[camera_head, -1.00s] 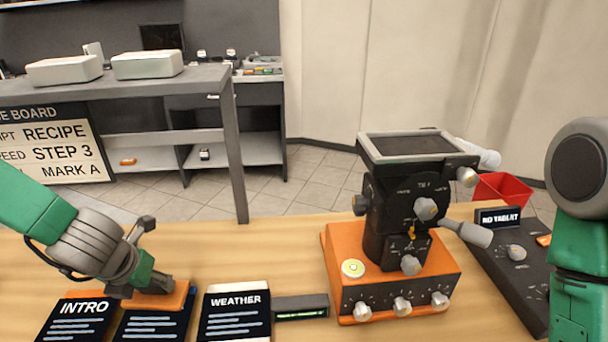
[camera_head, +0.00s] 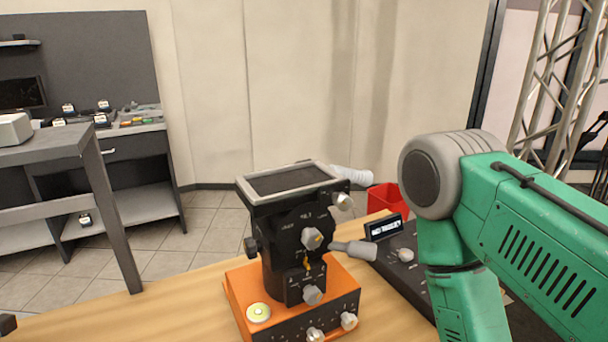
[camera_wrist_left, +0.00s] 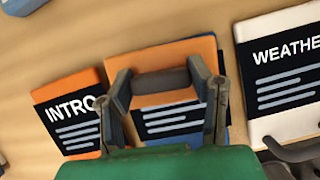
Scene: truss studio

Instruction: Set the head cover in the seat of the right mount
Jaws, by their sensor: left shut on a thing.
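In the left wrist view my left gripper (camera_wrist_left: 165,95) is shut on a dark grey block (camera_wrist_left: 160,80), which looks like the head cover. The block is over a blue and orange card (camera_wrist_left: 170,119) and hides its heading; I cannot tell if they touch. In the head view a black mount (camera_head: 290,235) stands upright on an orange base (camera_head: 240,297). Its top has a grey-rimmed, dark rectangular seat (camera_head: 290,180) that looks empty. I cannot tell whether this is the right mount. My right arm shows at the right, its gripper out of view.
A grey handle (camera_head: 352,250) sticks out right from the mount. A dark control panel (camera_head: 398,270) and a red bin (camera_head: 388,203) are to its right. The INTRO card (camera_wrist_left: 70,115) and WEATHER card (camera_wrist_left: 282,85) flank the middle card. Bare table (camera_head: 170,308) lies left of the mount.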

